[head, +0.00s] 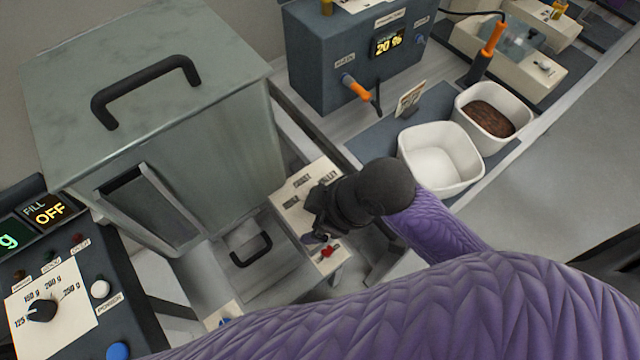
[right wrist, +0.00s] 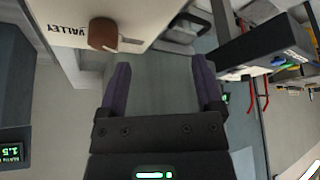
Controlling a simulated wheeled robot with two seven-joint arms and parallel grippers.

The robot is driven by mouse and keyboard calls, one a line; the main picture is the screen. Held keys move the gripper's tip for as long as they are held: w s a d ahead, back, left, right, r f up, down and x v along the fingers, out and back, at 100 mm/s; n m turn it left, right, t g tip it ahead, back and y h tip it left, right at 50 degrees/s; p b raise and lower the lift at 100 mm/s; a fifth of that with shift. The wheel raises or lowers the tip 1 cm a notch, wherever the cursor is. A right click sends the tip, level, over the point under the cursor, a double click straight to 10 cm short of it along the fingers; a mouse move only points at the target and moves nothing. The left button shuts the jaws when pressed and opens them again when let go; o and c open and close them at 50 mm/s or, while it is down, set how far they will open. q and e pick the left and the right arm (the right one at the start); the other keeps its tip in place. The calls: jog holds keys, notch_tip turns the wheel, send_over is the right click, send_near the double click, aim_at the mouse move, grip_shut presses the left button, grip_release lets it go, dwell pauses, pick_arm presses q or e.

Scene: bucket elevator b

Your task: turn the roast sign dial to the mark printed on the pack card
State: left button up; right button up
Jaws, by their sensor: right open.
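The roast sign panel (head: 288,205) is a pale plate with several printed labels, one reading VALLEY, beside the large grey bin. In the right wrist view, a brown dial (right wrist: 103,33) stands on the pale panel (right wrist: 150,12) near the upside-down word VALLEY. My left gripper is out of view.
The grey bin (head: 150,90) with a black handle stands left of the panel. A small red part (head: 328,252) is at the panel's near edge. Two white tubs (head: 436,183) and a dark blue box (head: 345,65) are beyond. A dosing panel (head: 60,310) is at lower left.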

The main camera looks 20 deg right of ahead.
jog(key=w+n, duration=0.1)
jog(key=n, duration=0.1)
jog(key=w+r+n+g, duration=0.1)
jog(key=n, duration=0.1)
jog(key=shift+w+d, duration=0.2)
jog(key=shift+w, duration=0.1)
jog(key=w+d+r+n+g, duration=0.2)
jog(key=w+d+r+n, duration=0.15)
jog(key=d, duration=0.25)
jog(key=shift+m, duration=0.45)
jog(key=b+x, duration=0.2)
jog(key=x, duration=0.8)
jog(key=shift+w+f, duration=0.15)
jog(key=shift+f, duration=0.1)
grip_shut()
